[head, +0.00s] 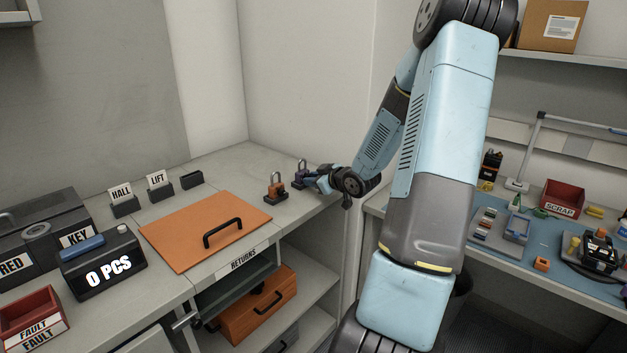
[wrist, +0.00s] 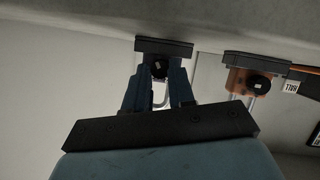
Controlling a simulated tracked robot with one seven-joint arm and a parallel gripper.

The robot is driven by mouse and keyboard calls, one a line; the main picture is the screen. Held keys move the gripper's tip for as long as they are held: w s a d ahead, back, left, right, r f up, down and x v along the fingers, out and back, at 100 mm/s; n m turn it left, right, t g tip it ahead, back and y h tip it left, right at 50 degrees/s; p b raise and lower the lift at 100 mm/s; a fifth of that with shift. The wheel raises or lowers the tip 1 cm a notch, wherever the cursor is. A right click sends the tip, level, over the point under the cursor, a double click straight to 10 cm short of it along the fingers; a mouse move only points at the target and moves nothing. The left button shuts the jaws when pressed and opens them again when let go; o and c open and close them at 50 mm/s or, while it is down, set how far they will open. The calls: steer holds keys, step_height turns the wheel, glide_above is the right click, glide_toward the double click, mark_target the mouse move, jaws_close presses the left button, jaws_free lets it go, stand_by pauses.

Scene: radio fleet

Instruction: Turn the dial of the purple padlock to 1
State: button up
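The purple padlock (head: 299,182) stands at the back right of the grey counter, beside an orange padlock. Its colour is hard to make out. My gripper (head: 309,180) is right at it, coming from the right. In the wrist view my gripper's two blue fingers (wrist: 160,72) stand apart, one on each side of the purple padlock's dark dial (wrist: 158,69). The fingertips hide the dial's edges, and I cannot tell whether they touch it. The dial's numbers are too small to read. The orange padlock (head: 276,188) also shows to the right in the wrist view (wrist: 237,83).
An orange panel with a black handle (head: 205,232) lies on the counter left of the padlocks. HALL (head: 124,204) and LIFT (head: 160,187) label holders stand behind it. The counter's right edge is close to my gripper. A second bench with a blue mat (head: 490,243) is at right.

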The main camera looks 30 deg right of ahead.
jaws_close()
steer(key=shift+a+f+n+h, duration=0.1)
steer(key=shift+a+n+h, duration=0.05)
steer(key=shift+n+h, duration=0.45)
steer(key=shift+s+n+t, duration=0.1)
steer(key=shift+n+t, duration=0.2)
steer(key=shift+n, duration=0.1)
